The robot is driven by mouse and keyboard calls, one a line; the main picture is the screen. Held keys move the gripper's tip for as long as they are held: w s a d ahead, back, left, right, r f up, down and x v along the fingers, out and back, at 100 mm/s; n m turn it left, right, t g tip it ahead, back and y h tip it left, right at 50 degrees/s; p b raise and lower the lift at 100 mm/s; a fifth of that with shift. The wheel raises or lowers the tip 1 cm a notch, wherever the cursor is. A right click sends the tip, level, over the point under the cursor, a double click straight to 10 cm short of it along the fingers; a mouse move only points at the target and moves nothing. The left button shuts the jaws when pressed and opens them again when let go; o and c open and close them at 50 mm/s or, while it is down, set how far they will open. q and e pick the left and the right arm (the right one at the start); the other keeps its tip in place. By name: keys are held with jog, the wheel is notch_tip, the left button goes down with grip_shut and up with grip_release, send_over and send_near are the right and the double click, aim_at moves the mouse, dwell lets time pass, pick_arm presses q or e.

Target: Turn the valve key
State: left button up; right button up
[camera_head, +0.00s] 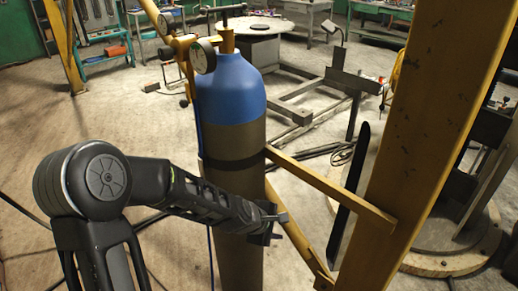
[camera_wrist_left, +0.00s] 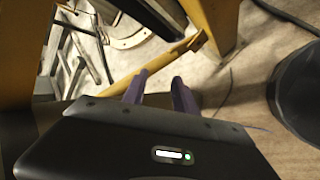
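A gas cylinder (camera_head: 231,120) with a blue shoulder and dark body stands upright in the middle of the head view. On its top is a brass valve (camera_head: 227,42), with a dark T-shaped key (camera_head: 222,9) standing above it. A round gauge (camera_head: 203,56) sits to the left of the valve. My left gripper (camera_head: 274,222) is low in front of the cylinder's body, well below the key. In the left wrist view its two purple fingers (camera_wrist_left: 160,86) are apart, with nothing visible between them. The key is not identifiable there. My right gripper is not in view.
A thick yellow post (camera_head: 430,130) rises right of the cylinder, with a yellow bar (camera_head: 330,188) running between them. Thinner yellow bars pass behind the gauge. Dark cables lie on the floor at left. A round table (camera_head: 254,27) and workbenches stand farther back.

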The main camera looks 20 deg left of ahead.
pick_arm(q)
jog(key=s+d+f+m+g+h, duration=0.1)
jog(key=s+d+f+m+g, duration=0.1)
jog(key=s+d+f+m, duration=0.35)
jog(key=s+d+f+m+g, duration=0.25)
jog(key=s+f, duration=0.45)
jog(key=f, duration=0.4)
jog(key=s+d+f+m+g, duration=0.1)
jog(key=s+d+f+m, duration=0.1)
jog(key=s, duration=0.3)
jog(key=s+d+f+m+b, duration=0.1)
jog(key=s+d+f+m, duration=0.1)
jog(key=s+f+m, duration=0.1)
jog(key=s+d+f+m+g, duration=0.1)
jog(key=s+d+f+m, duration=0.1)
jog(key=s, duration=0.5)
jog(key=shift+s+f+m+g+h, duration=0.15)
jog(key=shift+f+m+g+h, duration=0.2)
jog(key=shift+f+m, duration=0.55)
jog(key=shift+a+r, duration=0.15)
